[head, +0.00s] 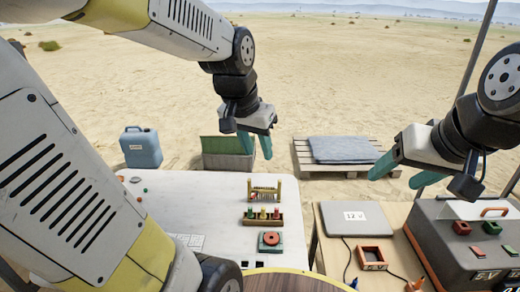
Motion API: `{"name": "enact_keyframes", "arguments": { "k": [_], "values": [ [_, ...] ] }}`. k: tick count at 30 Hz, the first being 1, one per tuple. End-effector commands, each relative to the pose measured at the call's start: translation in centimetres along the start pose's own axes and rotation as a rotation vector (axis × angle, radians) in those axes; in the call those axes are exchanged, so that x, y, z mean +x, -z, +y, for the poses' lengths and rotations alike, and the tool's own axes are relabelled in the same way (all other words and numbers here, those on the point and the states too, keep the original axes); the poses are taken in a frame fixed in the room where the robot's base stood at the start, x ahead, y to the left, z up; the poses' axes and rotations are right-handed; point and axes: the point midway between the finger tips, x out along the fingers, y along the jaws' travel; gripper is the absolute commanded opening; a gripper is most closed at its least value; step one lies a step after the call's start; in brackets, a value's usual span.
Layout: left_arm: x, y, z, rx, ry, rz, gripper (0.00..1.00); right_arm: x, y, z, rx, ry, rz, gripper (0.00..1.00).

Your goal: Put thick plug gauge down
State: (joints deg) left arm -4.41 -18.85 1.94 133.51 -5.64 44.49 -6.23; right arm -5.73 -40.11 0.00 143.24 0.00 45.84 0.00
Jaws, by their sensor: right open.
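My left gripper (256,147) hangs above the far side of the white table (215,210), with its two teal fingers apart and nothing visible between them. My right gripper (402,177) is open and empty above the ground beyond the wooden table on the right. I cannot pick out the thick plug gauge for certain. A small wooden rack (250,222) on the white table holds several red, green and yellow pieces. Behind it stands a yellow slotted rack (276,197). In front lies a teal block (262,248) with a red ring (272,239) on it.
A grey laptop-like panel (355,226), a small orange-red frame (372,257) and a large grey case (455,255) stand on the wooden table (394,215). Beyond are a blue canister (141,150), a green crate (226,158) and a pallet (310,171). The white table's middle is mostly clear.

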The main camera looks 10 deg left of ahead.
Motion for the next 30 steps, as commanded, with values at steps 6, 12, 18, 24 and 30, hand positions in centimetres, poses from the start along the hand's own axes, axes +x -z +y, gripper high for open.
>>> {"name": "enact_keyframes", "arguments": {
  "k": [6, 12, 18, 24, 30],
  "values": [
    [-4.2, -4.1, 1.3, -0.131, -0.032, 0.125, 0.37, 0.0, 0.0, 0.0, 0.0, 0.0, 0.0, 0.65],
    [-5.4, -5.9, 2.0, -0.19, -0.056, 0.176, 0.37, 0.0, 0.0, 0.0, 0.0, 0.0, 0.0, 0.65],
    [-5.5, -6.2, 2.1, -0.199, -0.06, 0.181, 0.37, 0.0, 0.0, 0.0, 0.0, 0.0, 0.0, 0.65],
    [-5.5, -6.2, 2.1, -0.198, -0.059, 0.181, 0.37, 0.0, 0.0, 0.0, 0.0, 0.0, 0.0, 0.65],
    [-5.5, -6.1, 2.1, -0.198, -0.059, 0.181, 0.37, 0.0, 0.0, 0.0, 0.0, 0.0, 0.0, 0.65]
  ]
}}
